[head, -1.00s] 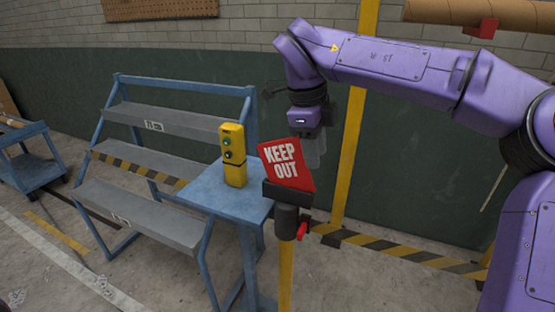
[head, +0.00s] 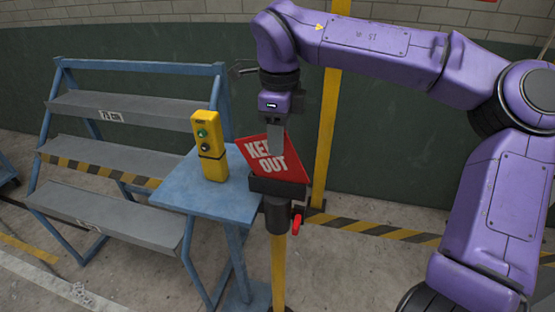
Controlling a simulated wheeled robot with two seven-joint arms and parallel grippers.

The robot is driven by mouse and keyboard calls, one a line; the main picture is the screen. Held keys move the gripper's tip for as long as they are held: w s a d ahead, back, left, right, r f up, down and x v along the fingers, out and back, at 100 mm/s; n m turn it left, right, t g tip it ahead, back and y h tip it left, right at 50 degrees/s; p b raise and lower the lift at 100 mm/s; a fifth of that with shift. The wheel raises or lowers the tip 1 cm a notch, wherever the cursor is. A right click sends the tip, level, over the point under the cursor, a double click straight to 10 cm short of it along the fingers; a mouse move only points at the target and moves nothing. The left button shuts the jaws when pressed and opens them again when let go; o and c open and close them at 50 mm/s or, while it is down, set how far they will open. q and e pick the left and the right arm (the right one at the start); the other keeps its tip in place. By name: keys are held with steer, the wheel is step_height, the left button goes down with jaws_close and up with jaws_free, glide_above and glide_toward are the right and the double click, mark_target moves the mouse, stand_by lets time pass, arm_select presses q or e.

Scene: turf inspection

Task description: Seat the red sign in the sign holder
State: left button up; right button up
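The red sign (head: 290,164), lettered KEEP OUT, stands with its lower edge at the dark sign holder (head: 278,187) on top of a yellow post. The sign is tilted, its top leaning left, and the holder's front lip hides its lower edge, so I cannot tell how deep it sits. My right gripper (head: 275,140) points down at the sign's upper part. One grey finger passes in front of the sign and covers part of KEEP. The other finger is not clear, so I cannot tell whether they grip the sign. My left gripper is out of view.
A blue side table (head: 220,200) left of the post bears a yellow control box (head: 208,145) with buttons. Grey steps (head: 105,215) in a blue frame stand further left. A red lever (head: 297,220) sticks out right of the holder. A yellow upright (head: 325,130) stands behind.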

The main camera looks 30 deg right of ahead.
mark_target(274, 171)
steer(key=w+f, duration=0.2)
steer(key=w, duration=0.1)
steer(key=shift+d+f, duration=0.1)
steer(key=shift+f, duration=0.3)
steer(key=shift+s+r, duration=0.35)
steer(key=shift+s, duration=0.4)
jaws_close()
steer(key=shift+w+f, duration=0.15)
steer(key=shift+w, duration=0.15)
steer(key=shift+s, duration=0.1)
